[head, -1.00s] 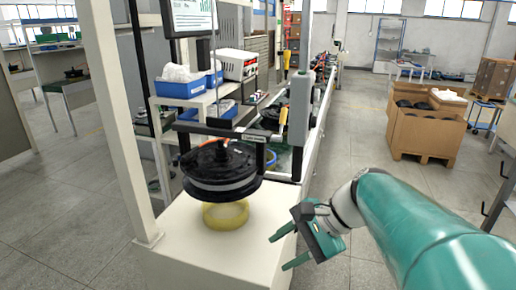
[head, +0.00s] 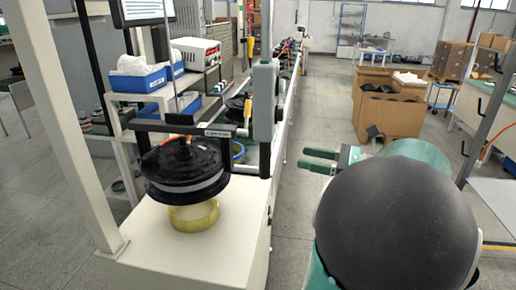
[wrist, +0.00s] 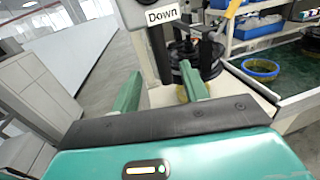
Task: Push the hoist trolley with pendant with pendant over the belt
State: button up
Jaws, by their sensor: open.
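The hoist's grey pendant box (head: 265,100) stands upright at the right end of a black frame (head: 190,127). The belt (head: 278,95) runs back behind the pendant. My gripper (head: 320,160) is open and empty, right of the pendant and apart from it, fingers pointing left. In the wrist view my gripper (wrist: 160,88) faces the motor (wrist: 200,60) and a "Down" label (wrist: 162,15).
A white post (head: 75,120) stands left of the stand. Shelves with blue bins (head: 138,82) are behind it. Cardboard boxes (head: 388,105) stand at the back right. The aisle floor (head: 325,100) is clear.

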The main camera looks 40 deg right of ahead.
aim_at(265, 150)
jog(key=x, duration=1.1)
jog(key=shift+w+a, duration=0.15)
jog(key=shift+w, duration=0.05)
jog(key=shift+c, duration=0.5)
grip_shut()
